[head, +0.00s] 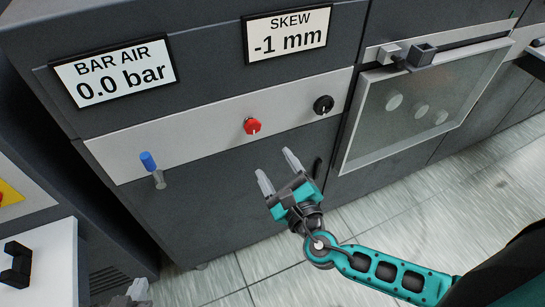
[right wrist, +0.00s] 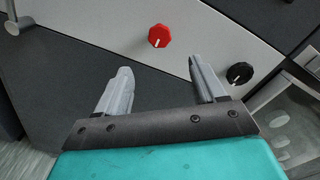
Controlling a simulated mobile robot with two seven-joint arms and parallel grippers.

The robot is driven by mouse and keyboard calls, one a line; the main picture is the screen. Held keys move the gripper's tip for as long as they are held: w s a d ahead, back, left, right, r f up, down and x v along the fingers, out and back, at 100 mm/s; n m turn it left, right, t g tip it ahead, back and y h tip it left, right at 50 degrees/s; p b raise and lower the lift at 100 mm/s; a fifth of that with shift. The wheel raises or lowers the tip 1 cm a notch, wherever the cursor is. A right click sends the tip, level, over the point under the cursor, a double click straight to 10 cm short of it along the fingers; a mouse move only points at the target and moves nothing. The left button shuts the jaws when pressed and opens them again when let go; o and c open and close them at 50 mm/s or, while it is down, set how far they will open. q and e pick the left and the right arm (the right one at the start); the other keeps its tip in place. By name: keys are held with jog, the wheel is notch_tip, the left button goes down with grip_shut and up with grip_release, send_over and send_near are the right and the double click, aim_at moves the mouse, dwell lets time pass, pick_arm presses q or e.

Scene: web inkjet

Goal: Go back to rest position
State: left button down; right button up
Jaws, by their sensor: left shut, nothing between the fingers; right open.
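My right gripper (head: 275,161) reaches up from the lower right in the head view, with its pale fingers apart and nothing between them. It is in front of the dark machine cabinet, below the red knob (head: 252,126). In the right wrist view, the open fingers (right wrist: 159,64) point toward the panel, with the red knob (right wrist: 159,36) beyond the gap and the black knob (right wrist: 239,73) beside the right finger. My left gripper (head: 138,292) shows only as grey fingertips at the bottom edge in the head view; it is shut and empty, with its arm out of frame.
The panel carries a blue-handled valve (head: 149,162), a black knob (head: 323,104), and displays reading BAR AIR 0.0 bar (head: 115,74) and SKEW -1 mm (head: 288,34). A glazed door (head: 420,105) with a handle is at right. A white-topped unit (head: 45,262) stands lower left. Tiled floor (head: 400,215) is open.

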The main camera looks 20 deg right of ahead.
jog(key=s+f+n+g, duration=0.3)
jog(key=s+f+n, duration=0.2)
jog(key=n, duration=1)
jog(key=s+d+f+n+g+y, duration=0.1)
jog(key=s+f+n+g, duration=0.3)
jog(key=n, duration=1.2)
jog(key=shift+s+f, duration=0.65)
jog(key=shift+s, duration=0.2)
jog(key=shift+c, duration=0.4)
